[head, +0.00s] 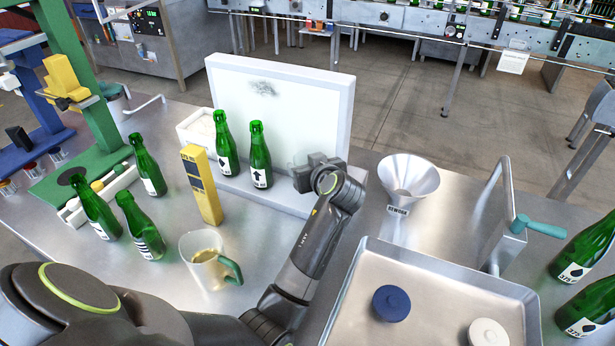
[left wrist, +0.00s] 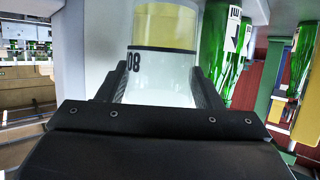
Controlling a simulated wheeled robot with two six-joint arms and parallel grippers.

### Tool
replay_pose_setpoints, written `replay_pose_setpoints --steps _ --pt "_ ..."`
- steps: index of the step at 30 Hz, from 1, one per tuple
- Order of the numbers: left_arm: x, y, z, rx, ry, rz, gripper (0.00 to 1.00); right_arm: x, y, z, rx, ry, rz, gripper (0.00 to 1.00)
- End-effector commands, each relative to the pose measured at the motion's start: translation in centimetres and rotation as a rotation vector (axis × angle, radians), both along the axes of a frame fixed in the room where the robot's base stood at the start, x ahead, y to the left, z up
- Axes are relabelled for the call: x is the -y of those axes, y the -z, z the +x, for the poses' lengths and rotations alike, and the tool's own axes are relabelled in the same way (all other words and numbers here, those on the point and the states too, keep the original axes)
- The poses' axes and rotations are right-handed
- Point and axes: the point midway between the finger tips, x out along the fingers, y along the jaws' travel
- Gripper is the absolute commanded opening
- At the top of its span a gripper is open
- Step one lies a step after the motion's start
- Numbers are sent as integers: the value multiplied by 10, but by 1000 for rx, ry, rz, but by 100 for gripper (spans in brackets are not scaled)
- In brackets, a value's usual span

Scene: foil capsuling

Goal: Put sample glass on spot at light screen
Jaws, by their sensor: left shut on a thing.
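The light screen (head: 310,105) is a white upright panel with a dark smudge near its top and a pale ledge at its foot. My left gripper (head: 298,165) is at the right end of this ledge, in front of the panel. In the left wrist view its two fingers are shut around the sample glass (left wrist: 160,75), a clear glass with a yellow band of liquid and the mark 08. In the head view the glass is mostly hidden by the gripper. I cannot tell whether it touches the ledge. No marked spot shows clearly. My right gripper is out of view.
Two green bottles (head: 226,145) (head: 259,158) stand on the ledge left of the gripper. A yellow device (head: 202,185), a jug (head: 207,262) and several bottles are further left. A funnel (head: 408,178) and a tray (head: 440,275) with two discs lie right.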

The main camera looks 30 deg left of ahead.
Motion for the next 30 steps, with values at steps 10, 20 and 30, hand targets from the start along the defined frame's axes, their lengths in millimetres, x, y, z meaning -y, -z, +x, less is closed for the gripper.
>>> replay_pose_setpoints --steps 10,20,30 --pt "0 38 0 -2 0 1 29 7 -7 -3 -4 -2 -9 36" --pt "0 46 0 2 1 1 29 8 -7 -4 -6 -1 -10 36" --pt "0 48 0 1 1 -1 81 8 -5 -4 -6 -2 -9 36"
